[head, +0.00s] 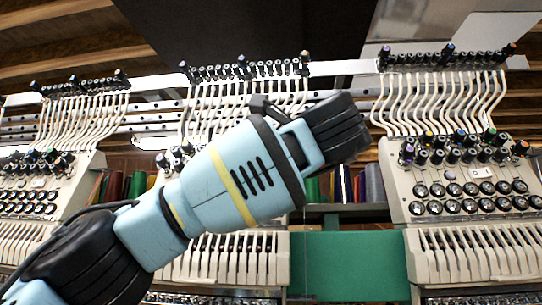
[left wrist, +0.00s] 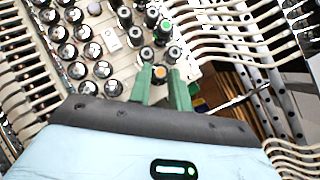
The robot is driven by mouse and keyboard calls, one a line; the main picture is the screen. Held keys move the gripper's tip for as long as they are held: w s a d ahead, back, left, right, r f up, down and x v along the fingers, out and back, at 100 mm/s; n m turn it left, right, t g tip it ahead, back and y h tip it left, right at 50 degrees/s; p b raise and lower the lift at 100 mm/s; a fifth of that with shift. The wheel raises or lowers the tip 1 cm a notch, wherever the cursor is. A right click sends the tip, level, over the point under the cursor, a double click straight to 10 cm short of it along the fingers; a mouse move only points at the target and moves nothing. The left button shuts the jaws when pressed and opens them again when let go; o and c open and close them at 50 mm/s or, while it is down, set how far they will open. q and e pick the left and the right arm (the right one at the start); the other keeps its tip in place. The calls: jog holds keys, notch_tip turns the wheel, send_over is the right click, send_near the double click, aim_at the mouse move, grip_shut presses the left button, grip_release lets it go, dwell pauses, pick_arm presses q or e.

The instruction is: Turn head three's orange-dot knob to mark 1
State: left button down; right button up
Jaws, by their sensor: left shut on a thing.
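In the left wrist view, the orange-dot knob (left wrist: 160,72) is black with an orange cap. It sits at the end of a cluster of black knobs on a pale machine head. The two green fingers of my left gripper (left wrist: 161,90) stand on either side of it and are shut on it. In the head view, my blue left arm crosses the middle machine head (head: 230,270) and hides this knob and my fingertips. No mark numbers are legible, so I cannot tell the knob's setting. My right gripper is out of view.
Close beside the held knob are a green-dot knob (left wrist: 166,26) and other black knobs. The right machine head (head: 400,195) has its own orange-dot knob (head: 521,147). White thread tubes (head: 440,100) run above the heads. A green panel (head: 350,265) fills the gap between heads.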

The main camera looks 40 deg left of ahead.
pick_arm(q)
jog(key=shift+r+n+g, duration=0.15)
jog(key=shift+n+g, duration=0.35)
jog(key=shift+n, duration=0.1)
jog(key=c, duration=1.3)
grip_release()
jog(key=shift+d, duration=0.15)
